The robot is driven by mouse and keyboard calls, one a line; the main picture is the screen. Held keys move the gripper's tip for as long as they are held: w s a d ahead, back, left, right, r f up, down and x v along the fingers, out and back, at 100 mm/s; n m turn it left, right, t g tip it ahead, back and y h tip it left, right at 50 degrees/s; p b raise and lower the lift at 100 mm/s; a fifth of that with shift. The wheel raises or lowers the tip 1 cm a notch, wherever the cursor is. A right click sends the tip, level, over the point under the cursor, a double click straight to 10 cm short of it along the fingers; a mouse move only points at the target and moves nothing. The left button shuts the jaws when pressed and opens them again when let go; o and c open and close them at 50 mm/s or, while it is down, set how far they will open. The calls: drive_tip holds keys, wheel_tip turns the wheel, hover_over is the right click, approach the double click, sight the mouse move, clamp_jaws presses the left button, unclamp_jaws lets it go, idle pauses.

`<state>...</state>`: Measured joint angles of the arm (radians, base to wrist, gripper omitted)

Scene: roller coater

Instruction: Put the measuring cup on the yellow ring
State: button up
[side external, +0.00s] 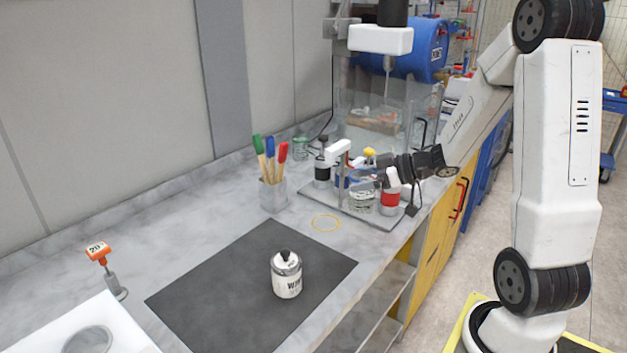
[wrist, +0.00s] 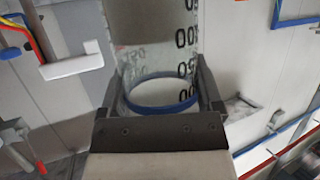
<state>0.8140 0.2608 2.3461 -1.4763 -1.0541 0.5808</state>
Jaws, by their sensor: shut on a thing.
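The measuring cup (wrist: 160,80) is a clear cylinder with black numbers and a blue band, seen between my fingers in the wrist view. My gripper (wrist: 160,98) is shut on it, one dark finger on each side. In the side external view my gripper (side external: 368,180) is at the right rear of the bench, in front of a cluster of bottles. The cup is hard to make out there among the clear and coloured containers. The yellow ring (side external: 326,231) lies flat and empty on the grey bench, left of and nearer than my gripper.
A white-labelled jar (side external: 287,276) stands on the dark mat (side external: 210,290). A holder (side external: 273,197) with coloured-handled brushes stands left of the ring. A red-and-white bottle (side external: 390,198) stands near my gripper. A clear glass enclosure (side external: 360,105) is behind.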

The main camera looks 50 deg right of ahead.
drive_tip(key=shift+w+d, duration=0.1)
drive_tip(key=w+d+f, duration=0.4)
drive_tip(key=w+f, duration=0.5)
drive_tip(key=w, duration=0.3)
drive_tip(key=shift+w+d+f, duration=0.15)
drive_tip(key=shift+w, duration=0.15)
drive_tip(key=shift+f, duration=0.1)
drive_tip(key=shift+w+d+f, duration=0.1)
drive_tip(key=shift+w+f, duration=0.05)
drive_tip(key=shift+f, duration=0.75)
drive_tip(key=shift+w+f, duration=0.1)
drive_tip(key=shift+f, duration=0.75)
drive_tip(key=shift+f, duration=0.1)
